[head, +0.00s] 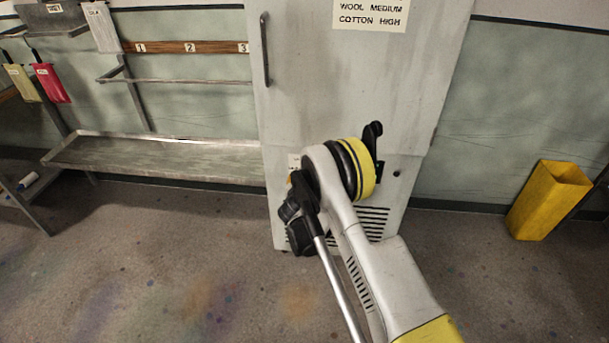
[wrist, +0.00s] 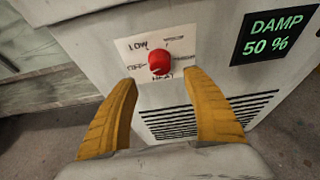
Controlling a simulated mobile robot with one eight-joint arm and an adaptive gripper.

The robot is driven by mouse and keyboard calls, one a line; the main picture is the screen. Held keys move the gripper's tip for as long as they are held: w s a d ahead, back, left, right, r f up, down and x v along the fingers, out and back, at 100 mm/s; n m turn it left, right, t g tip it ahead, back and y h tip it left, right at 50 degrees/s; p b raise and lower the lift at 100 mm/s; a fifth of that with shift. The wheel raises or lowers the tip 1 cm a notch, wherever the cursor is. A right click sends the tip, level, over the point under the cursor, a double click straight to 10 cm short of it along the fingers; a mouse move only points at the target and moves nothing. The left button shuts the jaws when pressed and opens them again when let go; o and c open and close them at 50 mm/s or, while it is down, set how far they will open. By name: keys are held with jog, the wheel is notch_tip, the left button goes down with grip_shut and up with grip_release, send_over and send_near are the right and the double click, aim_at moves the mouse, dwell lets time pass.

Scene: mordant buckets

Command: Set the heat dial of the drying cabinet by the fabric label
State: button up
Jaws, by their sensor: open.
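The drying cabinet (head: 320,90) is pale grey and stands upright in the head view. A sign (head: 371,14) at its top reads "WOOL MEDIUM" and "COTTON HIGH". In the wrist view, the red heat dial (wrist: 159,63) sits on a white plate (wrist: 140,46) marked "LOW" and "HEAT"; the other marks are too small to read. I cannot tell where the dial points. My gripper (wrist: 160,80) has two yellow fingers, apart and empty, with the dial between and beyond their tips. My arm hides the dial in the head view.
A green display (wrist: 268,36) reads "DAMP 50 %", above a vent (wrist: 205,112). A metal shelf (head: 150,155) runs left of the cabinet, below a wooden rail numbered 1 to 3 (head: 190,47). Red (head: 52,83) and pale yellow packets (head: 20,83) hang left. A yellow bin (head: 548,202) stands right.

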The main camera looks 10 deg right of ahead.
jog(key=b+x, duration=0.3)
jog(key=x, duration=0.6)
jog(key=shift+f, duration=0.15)
jog(key=c, duration=1.2)
